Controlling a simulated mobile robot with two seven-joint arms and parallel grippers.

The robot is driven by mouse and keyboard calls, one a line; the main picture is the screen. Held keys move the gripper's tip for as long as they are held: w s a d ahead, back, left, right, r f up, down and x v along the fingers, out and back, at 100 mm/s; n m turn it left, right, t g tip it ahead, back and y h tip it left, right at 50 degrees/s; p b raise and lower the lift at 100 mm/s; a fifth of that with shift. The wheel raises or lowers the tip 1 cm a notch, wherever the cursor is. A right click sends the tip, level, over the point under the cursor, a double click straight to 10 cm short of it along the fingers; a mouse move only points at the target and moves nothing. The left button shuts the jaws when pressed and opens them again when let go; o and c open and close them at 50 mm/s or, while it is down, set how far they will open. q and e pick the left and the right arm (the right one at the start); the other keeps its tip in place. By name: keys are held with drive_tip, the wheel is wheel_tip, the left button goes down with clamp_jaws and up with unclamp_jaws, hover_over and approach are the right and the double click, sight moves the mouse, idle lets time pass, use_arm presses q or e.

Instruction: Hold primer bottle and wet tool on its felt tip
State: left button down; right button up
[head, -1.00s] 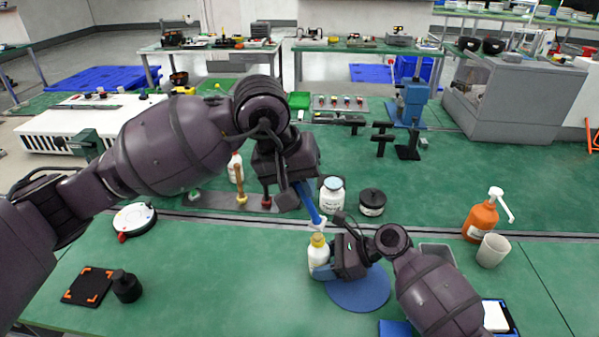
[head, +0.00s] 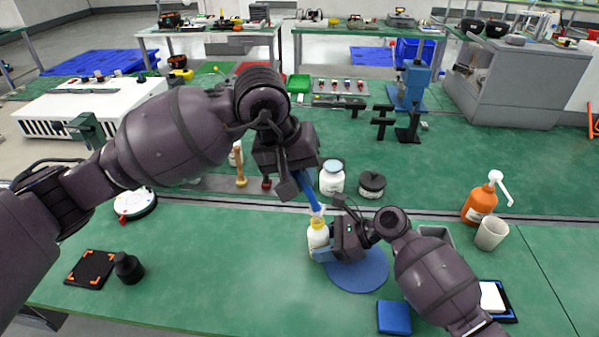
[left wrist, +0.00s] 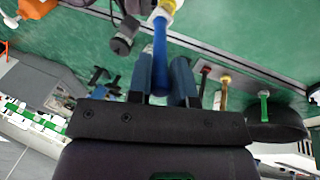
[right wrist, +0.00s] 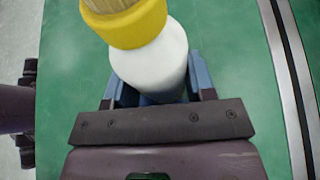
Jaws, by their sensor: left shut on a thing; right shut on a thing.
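My left gripper (head: 297,182) is shut on a blue-handled tool (head: 311,196), which slants down to the right. The tool's handle also shows between the fingers in the left wrist view (left wrist: 160,52). My right gripper (head: 326,251) is shut on a white primer bottle (head: 317,240) with a yellow collar, held upright at the left edge of a round blue mat (head: 365,280). In the right wrist view the bottle (right wrist: 152,68) carries a pale felt tip (right wrist: 105,4), cut off by the frame. The tool's pale end is at the bottle top; I cannot tell whether they touch.
A white jar (head: 331,180) and a black round container (head: 371,184) stand just behind. An orange pump bottle (head: 479,204) and a beige cup (head: 491,234) are at right. A black square pad (head: 90,270) and a small black bottle (head: 128,268) are at front left.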

use_arm(q)
drive_tip(key=shift+f, duration=0.75)
idle(1.2)
drive_tip(key=shift+r, duration=0.1)
drive_tip(key=shift+r, duration=3.45)
use_arm(e)
drive_tip(key=o, duration=0.8)
drive_tip(key=shift+d, duration=0.15)
